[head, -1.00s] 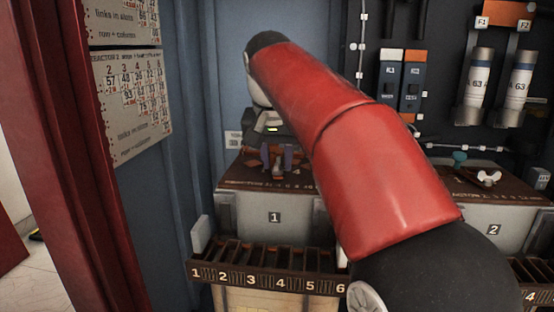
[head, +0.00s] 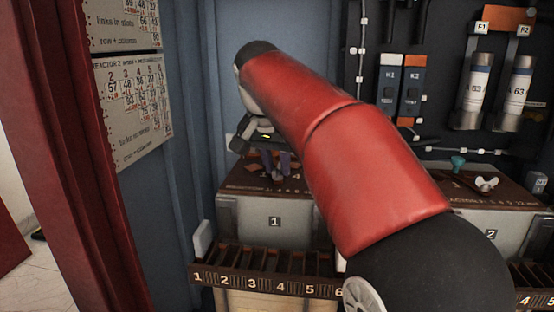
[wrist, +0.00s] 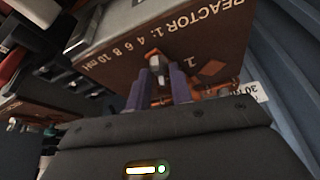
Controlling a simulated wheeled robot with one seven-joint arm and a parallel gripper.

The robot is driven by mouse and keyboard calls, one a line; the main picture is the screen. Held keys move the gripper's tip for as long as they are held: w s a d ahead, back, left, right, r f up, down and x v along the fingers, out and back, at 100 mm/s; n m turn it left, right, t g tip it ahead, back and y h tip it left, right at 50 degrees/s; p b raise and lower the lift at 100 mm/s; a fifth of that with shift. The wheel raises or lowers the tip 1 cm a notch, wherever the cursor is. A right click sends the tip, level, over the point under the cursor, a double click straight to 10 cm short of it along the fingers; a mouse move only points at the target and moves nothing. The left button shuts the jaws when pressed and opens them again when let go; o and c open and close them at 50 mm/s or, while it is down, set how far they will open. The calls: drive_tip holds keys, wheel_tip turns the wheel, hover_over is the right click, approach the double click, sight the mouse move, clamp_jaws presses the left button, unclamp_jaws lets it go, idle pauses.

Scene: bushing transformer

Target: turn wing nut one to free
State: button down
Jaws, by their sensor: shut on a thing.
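Wing nut one (wrist: 155,66) shows in the wrist view as a small pale metal piece on the brown top plate of reactor 1 (wrist: 120,50). My gripper (wrist: 160,80) comes down onto it with two purple fingers, one on each side, and is shut on it. In the head view, my gripper (head: 277,165) is at the top of the box marked 1 (head: 300,222), tilted and partly behind my red arm. The nut is too small and covered there to make out its angle.
A slotted rack numbered 1 to 6 (head: 262,262) runs along the front of box 1. Box 2 (head: 478,225) stands to the right, with a pale wing nut (head: 487,183) and a teal knob (head: 458,162) on top. A blue wall (head: 180,150) is close on the left.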

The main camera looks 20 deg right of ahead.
drive_tip(key=c, duration=1.6)
unclamp_jaws()
drive_tip(key=shift+o, duration=0.2)
drive_tip(key=p+v, duration=0.2)
drive_tip(key=v, duration=0.5)
drive_tip(key=shift+r, duration=0.35)
drive_tip(key=shift+s+a, duration=0.1)
drive_tip(key=shift+s, duration=0.15)
drive_tip(key=s+d+f+n+t+y, duration=0.2)
drive_tip(key=s+f+n, duration=0.4)
drive_tip(key=s+f, duration=1.5)
wheel_tip(320, 180, down, 4)
drive_tip(key=shift+f+n+y, duration=0.1)
drive_tip(key=shift+n+y, duration=0.2)
drive_tip(key=shift+n, duration=0.1)
